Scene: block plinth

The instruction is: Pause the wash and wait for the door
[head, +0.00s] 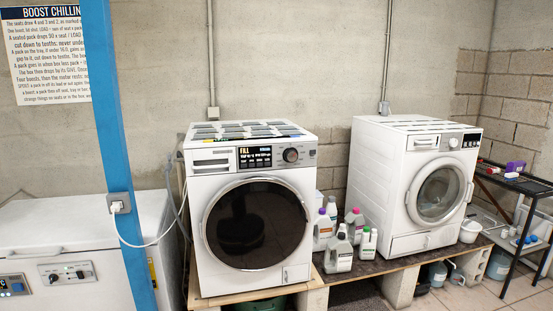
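A white front-load washer (212,178) stands on a wooden plinth in the middle. Its dark round door (257,225) is closed, and the drum contents are too dark to make out. Its lit display (255,155) reads "FILL" with smaller text that I cannot read. A round dial (291,155) sits right of the display, with small buttons around it. A second white washer (395,160) stands to the right, its clear glass door (438,195) looking closed. My gripper is not in view.
Several detergent bottles (340,250) stand between the washers. A blue post (112,140) with a socket and cable rises at the left, before a white chest freezer (60,235). A dark metal rack (515,183) stands at the right. A printed sign (45,55) hangs upper left.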

